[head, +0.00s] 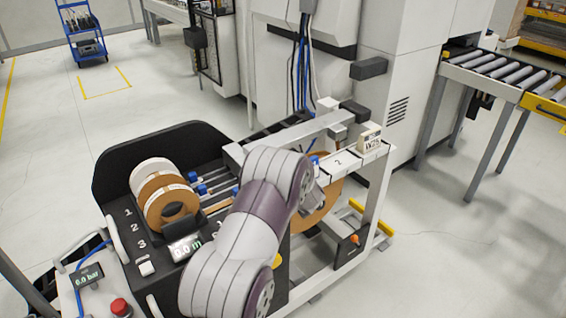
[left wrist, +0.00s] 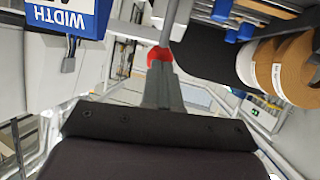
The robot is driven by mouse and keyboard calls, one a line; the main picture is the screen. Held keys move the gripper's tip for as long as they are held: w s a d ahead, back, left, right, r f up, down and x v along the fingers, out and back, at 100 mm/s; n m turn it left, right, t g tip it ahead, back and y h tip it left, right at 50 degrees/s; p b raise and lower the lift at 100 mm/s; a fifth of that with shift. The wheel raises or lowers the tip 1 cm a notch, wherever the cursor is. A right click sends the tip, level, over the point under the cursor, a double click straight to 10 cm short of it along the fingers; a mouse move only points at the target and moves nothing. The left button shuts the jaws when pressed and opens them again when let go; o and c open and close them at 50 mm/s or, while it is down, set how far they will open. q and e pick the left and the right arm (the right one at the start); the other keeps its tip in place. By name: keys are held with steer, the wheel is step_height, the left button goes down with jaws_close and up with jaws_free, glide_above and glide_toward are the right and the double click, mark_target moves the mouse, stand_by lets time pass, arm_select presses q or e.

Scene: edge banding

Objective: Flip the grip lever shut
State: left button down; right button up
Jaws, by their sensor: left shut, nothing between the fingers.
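In the left wrist view my left gripper (left wrist: 160,76) is shut and empty, its narrow grey fingers pointing up the picture. A round red knob (left wrist: 158,54) shows right at the fingertips, with a grey bar (left wrist: 178,18) running upward behind it. It looks like the lever's knob; I cannot tell whether the fingers touch it or how far the lever is turned. In the head view my arm crosses the edge banding machine and hides the lever; the gripper is not clearly seen. My right gripper is in neither view.
Edge-band rolls (head: 162,190) stand in the black tray (head: 120,160) left of my arm. A blue WIDTH sign (left wrist: 68,18) hangs close on the left in the wrist view. A red button (head: 120,307) is at bottom left. A roller conveyor (head: 500,76) stands at right.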

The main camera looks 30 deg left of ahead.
arm_select(q)
steer(key=a+p, duration=0.1)
steer(key=p, duration=0.1)
steer(key=w+a+h+p, duration=0.1)
steer(key=a+p, duration=0.1)
steer(key=w+a+g+h+p, duration=0.1)
steer(key=p, duration=0.1)
steer(key=shift+a+r+p, duration=0.3)
steer(key=shift+a+p, duration=0.05)
steer(key=shift+w+a+f+p, duration=0.15)
steer(key=shift+a+p, duration=0.15)
steer(key=shift+a, duration=0.15)
steer(key=shift+w+a+f+p, duration=0.15)
steer(key=shift+a+p, duration=0.1)
steer(key=shift+a, duration=0.15)
arm_select(e)
step_height(320, 180, up, 10)
steer(key=shift+a, duration=0.3)
arm_select(q)
steer(key=shift+a+r, duration=0.1)
steer(key=shift+r, duration=0.1)
arm_select(e)
steer(key=shift+r, duration=0.1)
arm_select(q)
steer(key=shift+r, duration=0.1)
